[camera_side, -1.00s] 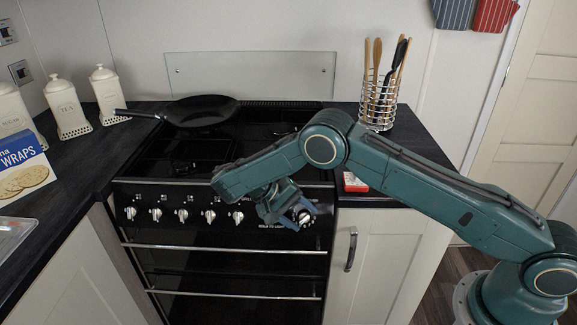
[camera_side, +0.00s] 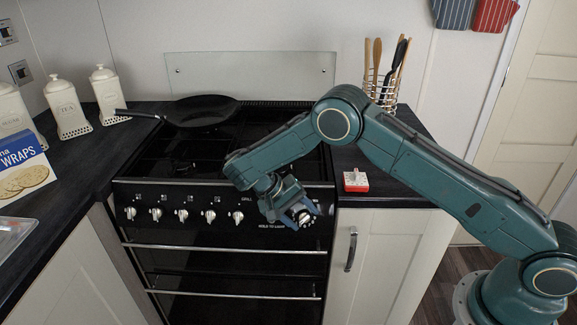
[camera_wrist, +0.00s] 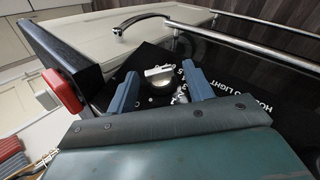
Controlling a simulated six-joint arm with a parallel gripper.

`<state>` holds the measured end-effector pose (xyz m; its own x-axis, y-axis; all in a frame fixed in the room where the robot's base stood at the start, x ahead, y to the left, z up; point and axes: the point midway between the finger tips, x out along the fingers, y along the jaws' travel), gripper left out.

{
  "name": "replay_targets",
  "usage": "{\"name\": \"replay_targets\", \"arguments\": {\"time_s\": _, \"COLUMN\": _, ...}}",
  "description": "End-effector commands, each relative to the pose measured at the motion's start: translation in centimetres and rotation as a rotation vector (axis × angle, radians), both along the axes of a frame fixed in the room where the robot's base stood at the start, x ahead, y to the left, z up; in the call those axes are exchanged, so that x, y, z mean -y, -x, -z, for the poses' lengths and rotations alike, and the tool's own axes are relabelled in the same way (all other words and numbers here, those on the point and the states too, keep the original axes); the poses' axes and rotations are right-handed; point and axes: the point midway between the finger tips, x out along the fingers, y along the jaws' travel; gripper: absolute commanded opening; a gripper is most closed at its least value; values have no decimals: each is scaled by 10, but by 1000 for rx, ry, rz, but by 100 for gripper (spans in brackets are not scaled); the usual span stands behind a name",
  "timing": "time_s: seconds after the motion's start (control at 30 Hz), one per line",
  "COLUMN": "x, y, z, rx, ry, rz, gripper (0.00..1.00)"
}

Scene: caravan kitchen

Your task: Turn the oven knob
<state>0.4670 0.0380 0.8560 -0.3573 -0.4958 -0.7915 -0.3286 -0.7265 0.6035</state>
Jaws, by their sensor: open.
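The black oven (camera_side: 226,266) has a row of silver knobs along its front panel. My gripper (camera_side: 305,213) is at the right end of this row, in front of the rightmost knob, which it partly hides in the side view. In the wrist view the silver oven knob (camera_wrist: 160,78) shows between the two blue fingers of my gripper (camera_wrist: 161,88). The fingers are open, one on each side of the knob. I cannot tell whether either touches it. White markings show on the black panel around the knob.
A black pan (camera_side: 203,110) sits on the hob. A red and white box (camera_side: 355,181) lies on the worktop right of the oven; its red side shows in the wrist view (camera_wrist: 62,90). Two oven rails (camera_side: 232,249) run below the knobs. A utensil rack (camera_side: 390,92) stands behind my arm.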

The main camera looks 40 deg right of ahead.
Motion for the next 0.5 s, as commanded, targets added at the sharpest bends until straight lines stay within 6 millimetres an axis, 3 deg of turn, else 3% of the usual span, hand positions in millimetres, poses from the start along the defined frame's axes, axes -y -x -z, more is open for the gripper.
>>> {"name": "replay_targets", "arguments": {"time_s": 0.5, "x": 2, "y": 1, "z": -2, "rx": 87, "ry": -87, "rz": 57, "gripper": 51}}
